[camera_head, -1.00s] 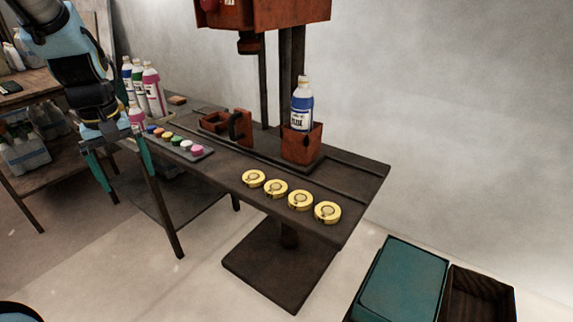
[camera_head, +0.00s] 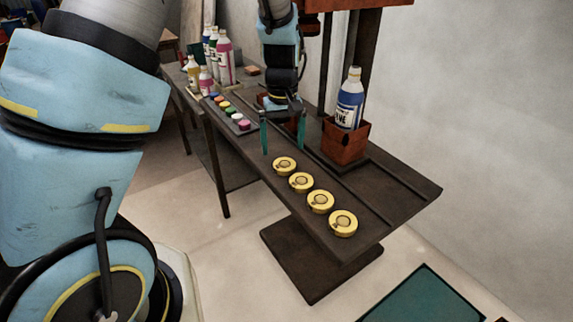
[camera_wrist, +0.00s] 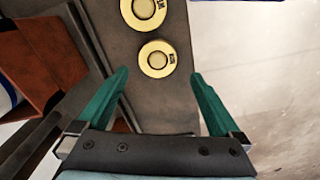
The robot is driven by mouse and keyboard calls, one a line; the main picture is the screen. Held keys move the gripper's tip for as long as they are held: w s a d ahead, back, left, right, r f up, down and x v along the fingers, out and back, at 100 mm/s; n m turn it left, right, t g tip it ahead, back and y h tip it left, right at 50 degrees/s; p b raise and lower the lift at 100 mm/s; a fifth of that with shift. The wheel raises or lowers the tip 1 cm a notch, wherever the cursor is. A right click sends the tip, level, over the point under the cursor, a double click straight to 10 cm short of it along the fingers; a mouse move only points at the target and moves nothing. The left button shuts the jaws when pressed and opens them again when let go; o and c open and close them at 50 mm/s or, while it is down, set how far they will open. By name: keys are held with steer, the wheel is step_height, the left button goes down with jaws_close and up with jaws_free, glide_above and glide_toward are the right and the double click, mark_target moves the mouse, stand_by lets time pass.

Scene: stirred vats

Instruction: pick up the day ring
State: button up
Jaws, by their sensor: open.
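Several yellow rings lie in a row along the front of the dark table (camera_head: 262,172). Their labels are too small to read, so I cannot tell which is the day ring. The nearest ring to my gripper (camera_head: 284,150) is the far-left one (camera_head: 285,166); the others (camera_head: 300,182) run toward the near right. In the wrist view, one ring (camera_wrist: 157,59) lies just ahead of the gap between my open, empty teal fingers (camera_wrist: 160,78). A second ring (camera_wrist: 143,12) is cut off at the top edge. My gripper points down and holds nothing.
An orange box (camera_head: 345,141) with a blue-labelled bottle (camera_head: 349,98) stands right of my gripper and fills the wrist view's left side. Small coloured pots on a strip (camera_head: 238,123) and several bottles (camera_head: 223,60) are to the left. A teal crate (camera_head: 425,298) is on the floor.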

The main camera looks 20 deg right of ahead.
mark_target(285, 163)
steer(key=shift+s+d+f+p, duration=0.1)
steer(key=shift+f+p, duration=0.35)
steer(key=shift+f, duration=0.95)
steer(key=shift+s+d+f+p, duration=0.1)
steer(key=shift+f+p, duration=0.3)
steer(key=shift+f, duration=1)
steer(key=c, duration=1.2)
steer(key=shift+c, duration=0.2)
